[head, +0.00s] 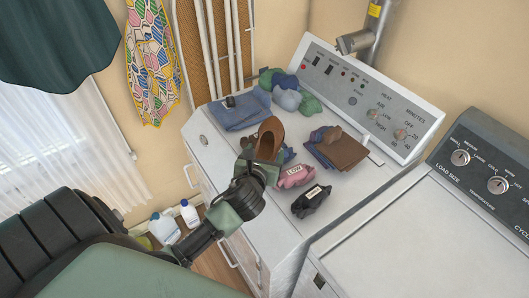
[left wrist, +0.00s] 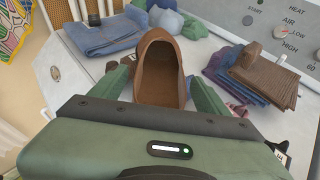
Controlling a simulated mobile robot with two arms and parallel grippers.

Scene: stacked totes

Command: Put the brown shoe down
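The brown shoe (head: 271,136) is above or on the near left part of the white dryer top (head: 247,214); I cannot tell whether it touches. In the left wrist view the brown shoe (left wrist: 160,62) stands between the two green fingers, its opening facing the camera. My left gripper (head: 262,158) reaches in from the left. The shoe's underside is hidden. My right gripper is in neither view.
Folded blue jeans (head: 240,110) lie behind, with rolled socks (head: 287,98) beside them. A folded brown and blue pile (head: 338,148) is to the right. A pink bundle (head: 295,176) and a black bundle (head: 311,201) lie nearer. A washer (head: 400,235) stands at right.

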